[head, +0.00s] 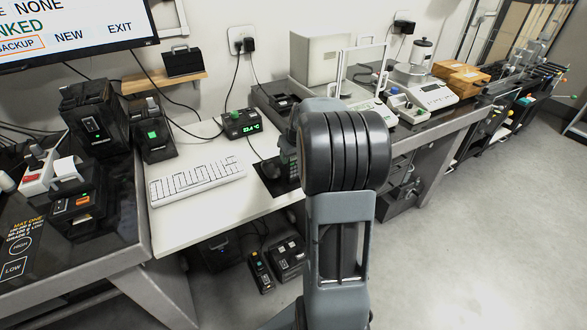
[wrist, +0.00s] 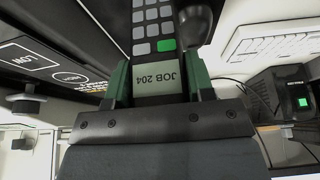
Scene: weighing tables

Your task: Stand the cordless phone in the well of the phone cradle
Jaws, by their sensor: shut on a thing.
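The far end of the phone runs out of the top of that view. In the head view my arm hides the gripper, and a small dark keypad, probably the phone's, shows at the arm's left edge (head: 293,160). I cannot pick out the phone cradle for certain; my arm may hide it.
A white keyboard (head: 196,181) lies on the white desk (head: 215,222). Black devices (head: 92,118) stand at left. The desk front is clear.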

